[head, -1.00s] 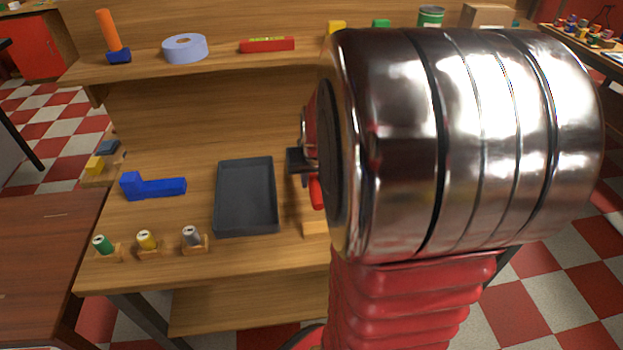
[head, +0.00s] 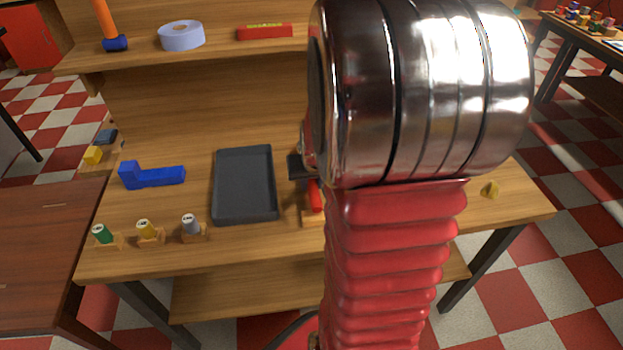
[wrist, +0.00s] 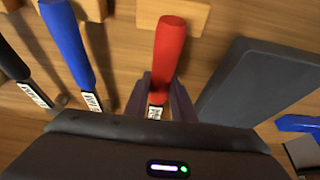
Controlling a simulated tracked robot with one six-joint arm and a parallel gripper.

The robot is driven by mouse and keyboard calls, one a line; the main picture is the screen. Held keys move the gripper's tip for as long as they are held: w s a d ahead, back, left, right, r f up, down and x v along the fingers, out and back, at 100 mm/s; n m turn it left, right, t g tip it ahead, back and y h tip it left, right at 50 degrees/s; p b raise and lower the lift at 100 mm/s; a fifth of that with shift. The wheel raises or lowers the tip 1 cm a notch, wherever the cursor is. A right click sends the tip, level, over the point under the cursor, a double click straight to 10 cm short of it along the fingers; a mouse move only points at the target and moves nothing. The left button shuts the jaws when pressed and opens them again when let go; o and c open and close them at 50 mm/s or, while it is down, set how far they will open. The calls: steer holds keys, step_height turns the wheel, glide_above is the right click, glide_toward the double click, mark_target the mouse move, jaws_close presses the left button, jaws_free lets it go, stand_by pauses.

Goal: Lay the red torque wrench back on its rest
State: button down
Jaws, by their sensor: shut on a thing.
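The red torque wrench (wrist: 169,58) is between the two fingers of my gripper (wrist: 163,98) in the wrist view. My gripper is shut on it near the lower end of its red handle. The handle's far end overlaps the edge of a pale wooden rest (wrist: 190,14); I cannot tell whether it touches the rest or is above it. In the head view, part of the red wrench (head: 315,197) shows over the wooden rest (head: 311,218), beside the dark gripper (head: 298,167). My arm hides much of this area.
A blue-handled wrench (wrist: 68,42) and a black-handled one (wrist: 14,62) lie left of the red wrench in the wrist view. A dark grey tray (head: 245,210) is close on the other side. A blue block (head: 152,177) and several small spools stand further left.

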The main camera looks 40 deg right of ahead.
steer(key=shift+f, duration=0.35)
stand_by(0.5)
steer(key=c, duration=1.4)
jaws_free()
steer(key=v, duration=1.3)
steer(key=shift+r, duration=0.3)
steer(key=shift+s+a, duration=0.1)
steer(key=shift+s, duration=0.05)
